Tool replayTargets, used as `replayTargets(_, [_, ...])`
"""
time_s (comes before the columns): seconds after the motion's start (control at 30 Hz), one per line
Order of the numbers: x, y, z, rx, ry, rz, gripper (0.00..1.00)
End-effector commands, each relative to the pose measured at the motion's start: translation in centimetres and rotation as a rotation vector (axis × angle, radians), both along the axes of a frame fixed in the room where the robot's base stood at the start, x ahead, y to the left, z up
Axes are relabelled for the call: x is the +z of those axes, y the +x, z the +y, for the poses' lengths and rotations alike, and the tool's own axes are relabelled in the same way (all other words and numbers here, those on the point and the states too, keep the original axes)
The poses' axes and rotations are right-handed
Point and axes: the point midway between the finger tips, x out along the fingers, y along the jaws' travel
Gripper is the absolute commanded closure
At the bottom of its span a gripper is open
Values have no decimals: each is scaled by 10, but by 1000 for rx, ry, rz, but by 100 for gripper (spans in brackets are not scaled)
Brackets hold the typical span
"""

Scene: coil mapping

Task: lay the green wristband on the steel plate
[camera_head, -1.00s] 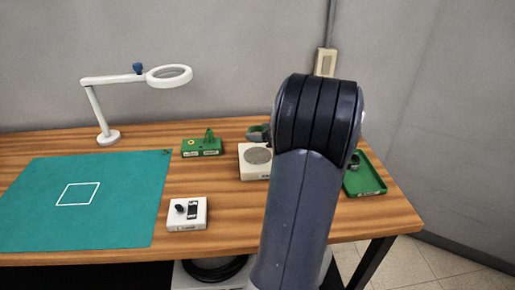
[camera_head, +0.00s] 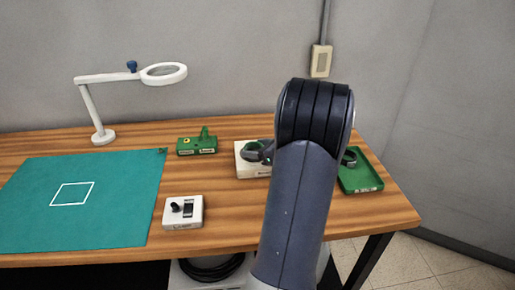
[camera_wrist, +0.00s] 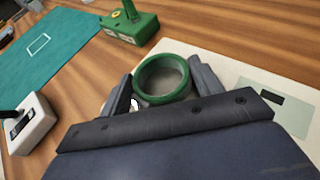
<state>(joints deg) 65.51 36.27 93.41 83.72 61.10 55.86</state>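The green wristband (camera_wrist: 163,79) is a ring between the two fingers of my gripper (camera_wrist: 160,72), whose tips meet its left and right sides in the wrist view. The wristband (camera_head: 251,147) and my gripper (camera_head: 256,151) also show in the head view, over the white box. The round grey steel plate (camera_wrist: 166,76) on that box shows through the ring. I cannot tell whether the wristband touches the plate. In the head view the plate is largely covered by the wristband and gripper.
The white box (camera_head: 250,171) carries the plate. A green block (camera_head: 197,147) and a small white switch box (camera_head: 183,211) stand to its left. A teal mat (camera_head: 120,215) and magnifier lamp (camera_head: 103,137) are left.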

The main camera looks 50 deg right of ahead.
Motion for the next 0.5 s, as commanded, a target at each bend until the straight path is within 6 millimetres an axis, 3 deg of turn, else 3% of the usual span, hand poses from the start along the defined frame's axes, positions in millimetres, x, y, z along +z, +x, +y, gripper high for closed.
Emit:
replayTargets(0.23, [0, 0, 0, 0, 0, 0, 19])
replayTargets(0.5, [3, 0, 0, 0, 0, 0, 19])
